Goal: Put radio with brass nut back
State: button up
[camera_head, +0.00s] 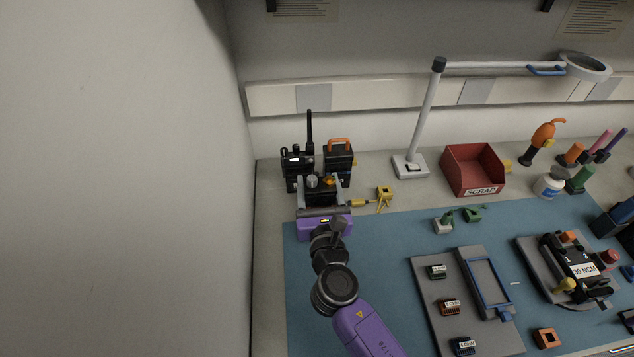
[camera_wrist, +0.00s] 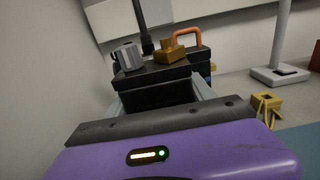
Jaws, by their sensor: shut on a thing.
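The radio with the brass nut (camera_head: 319,194) is a black box held between the grey fingers of my gripper (camera_head: 319,190), at the back left of the bench. In the wrist view its black body (camera_wrist: 155,92) fills the space between the fingers. A grey knob (camera_wrist: 128,57) and the brass-orange nut (camera_wrist: 170,51) stand on its top. Its underside is hidden, so I cannot tell whether it touches the bench. Behind it stands another black radio (camera_head: 292,160) with a tall antenna.
A black box with an orange handle (camera_head: 339,158) stands close behind the held radio. A small yellow item (camera_head: 384,198) lies just right. A lamp base (camera_head: 410,166) and red scrap bin (camera_head: 473,170) are farther right. The left wall is near.

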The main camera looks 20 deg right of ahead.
jog(key=shift+w+d+f+b, duration=0.3)
jog(key=shift+w+f, duration=0.25)
jog(key=shift+w, duration=0.2)
jog(key=shift+w+d+f+b, duration=0.25)
jog(key=shift+w+f, duration=0.3)
jog(key=shift+w, duration=0.2)
jog(key=shift+f, duration=0.1)
jog(key=shift+f, duration=0.15)
jog(key=o, duration=1.7)
jog(key=shift+o, duration=0.2)
